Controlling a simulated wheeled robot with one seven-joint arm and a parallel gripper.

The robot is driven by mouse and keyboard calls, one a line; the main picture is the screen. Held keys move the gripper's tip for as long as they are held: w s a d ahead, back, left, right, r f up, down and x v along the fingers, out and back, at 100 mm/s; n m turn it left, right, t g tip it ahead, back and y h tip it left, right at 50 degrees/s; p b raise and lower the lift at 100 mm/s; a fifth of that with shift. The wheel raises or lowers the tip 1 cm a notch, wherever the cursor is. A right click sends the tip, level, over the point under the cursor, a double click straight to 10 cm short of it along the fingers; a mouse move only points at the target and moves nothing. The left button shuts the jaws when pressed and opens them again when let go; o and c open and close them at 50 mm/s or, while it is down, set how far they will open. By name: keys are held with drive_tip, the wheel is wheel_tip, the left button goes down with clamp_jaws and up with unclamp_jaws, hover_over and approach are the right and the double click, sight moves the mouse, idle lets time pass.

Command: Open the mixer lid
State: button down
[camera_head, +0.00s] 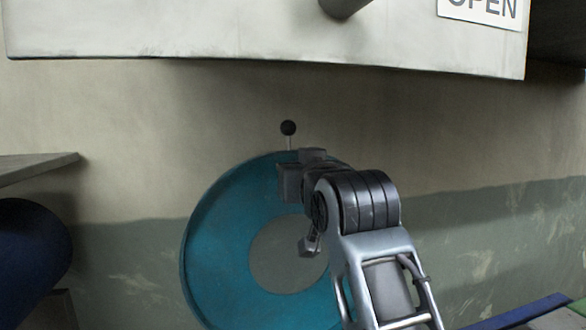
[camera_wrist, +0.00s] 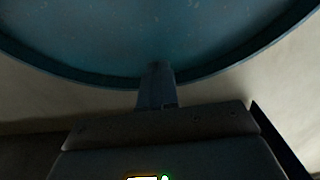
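The mixer lid is a round teal disc (camera_head: 225,215) with a grey round centre (camera_head: 272,262). A black ball knob (camera_head: 288,128) on a thin rod stands above its top edge. My gripper (camera_head: 290,182) is in front of the lid's upper part, below the knob, and the knob is clear of it. In the wrist view the lid's curved rim (camera_wrist: 60,72) crosses the top, and my gripper's fingers (camera_wrist: 155,72) show as one narrow block at the rim, looking shut with nothing seen between them. Whether they touch the lid is unclear. My arm hides the lid's right side.
A pale overhanging panel (camera_head: 250,30) with an OPEN sign (camera_head: 480,10) and a dark cylinder (camera_head: 342,6) is above. A grey ledge (camera_head: 35,167) and a dark blue rounded object (camera_head: 30,255) stand at left. The wall (camera_head: 470,140) right of the lid is bare.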

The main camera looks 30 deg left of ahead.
drive_tip(key=v, duration=0.7)
drive_tip(key=shift+s+d, duration=0.3)
drive_tip(key=shift+f, duration=0.2)
drive_tip(key=s+d+f+m+t+h, duration=0.1)
drive_tip(key=d+f+m, duration=0.1)
drive_tip(key=d+f, duration=0.55)
drive_tip(key=s+d+f+m+t+h, duration=0.15)
drive_tip(key=d+f, duration=0.35)
drive_tip(key=f, duration=0.6)
drive_tip(key=s+d+f+m+h, duration=0.35)
drive_tip(key=s+d+f, duration=0.55)
drive_tip(key=d+f, duration=0.35)
drive_tip(key=s+d+f+m+h+b, duration=0.1)
drive_tip(key=s+d+f+h, duration=0.25)
drive_tip(key=s+d, duration=0.9)
drive_tip(key=s+d+r+h, duration=0.1)
drive_tip(key=s+d, duration=0.1)
drive_tip(key=s, duration=0.6)
drive_tip(key=s+d+r+m+h, duration=0.1)
drive_tip(key=s+d+r+h, duration=0.1)
drive_tip(key=s, duration=0.7)
drive_tip(key=shift+s+d, duration=0.35)
drive_tip(key=shift+d, duration=0.15)
